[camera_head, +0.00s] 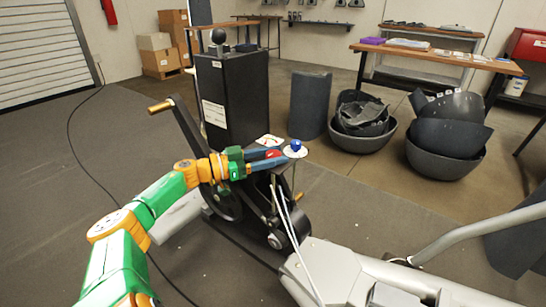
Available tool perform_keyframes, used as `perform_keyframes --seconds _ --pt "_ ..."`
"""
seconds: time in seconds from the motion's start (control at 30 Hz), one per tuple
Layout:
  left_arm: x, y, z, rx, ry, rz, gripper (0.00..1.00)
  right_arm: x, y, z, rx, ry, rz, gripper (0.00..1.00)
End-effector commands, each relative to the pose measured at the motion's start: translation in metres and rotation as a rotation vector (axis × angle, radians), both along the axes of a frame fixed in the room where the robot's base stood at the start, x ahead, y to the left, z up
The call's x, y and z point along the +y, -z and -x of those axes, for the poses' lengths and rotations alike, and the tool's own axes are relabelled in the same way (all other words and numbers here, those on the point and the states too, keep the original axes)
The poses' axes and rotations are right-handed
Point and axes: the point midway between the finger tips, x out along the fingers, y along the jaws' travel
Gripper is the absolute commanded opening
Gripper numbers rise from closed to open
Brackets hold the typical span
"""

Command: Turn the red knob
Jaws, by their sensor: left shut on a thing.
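The red knob (272,154) sits on a pale round plate on top of the dark elliptical machine, near the middle of the head view. My left gripper (275,158) reaches it from the left, with its blue-grey fingers on either side of the knob. The fingers are shut on the red knob and partly hide it. A blue knob (296,146) on another pale plate stands just right of the fingertips. My right gripper is not in view.
A tall black box (236,100) stands behind the knobs. A crank with a brass-coloured handle (160,106) is to the left. Silver machine parts (340,272) fill the lower right. Dark bins (447,130) and a workbench (440,55) stand farther back. A cable crosses the left floor.

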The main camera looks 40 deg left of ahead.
Motion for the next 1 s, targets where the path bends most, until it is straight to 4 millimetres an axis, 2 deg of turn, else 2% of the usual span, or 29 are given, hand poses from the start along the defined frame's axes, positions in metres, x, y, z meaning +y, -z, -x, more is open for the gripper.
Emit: perform_keyframes --seconds 0.07,0.1,0.2,0.57,1.0 --pt "-0.001 0.001 0.0 0.003 0.001 0.0 0.0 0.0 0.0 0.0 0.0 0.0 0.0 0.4" --pt "-0.001 0.002 0.0 0.003 0.001 0.0 0.57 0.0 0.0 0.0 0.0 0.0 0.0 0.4" --pt "0.0 0.001 0.0 0.002 0.001 0.0 0.81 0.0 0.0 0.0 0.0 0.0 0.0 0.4" --pt "0.001 0.001 0.004 0.005 0.0 -0.001 0.81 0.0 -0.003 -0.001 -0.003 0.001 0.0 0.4" --pt "0.028 -0.001 0.058 0.005 0.0 0.001 0.81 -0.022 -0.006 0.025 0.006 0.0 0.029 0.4"
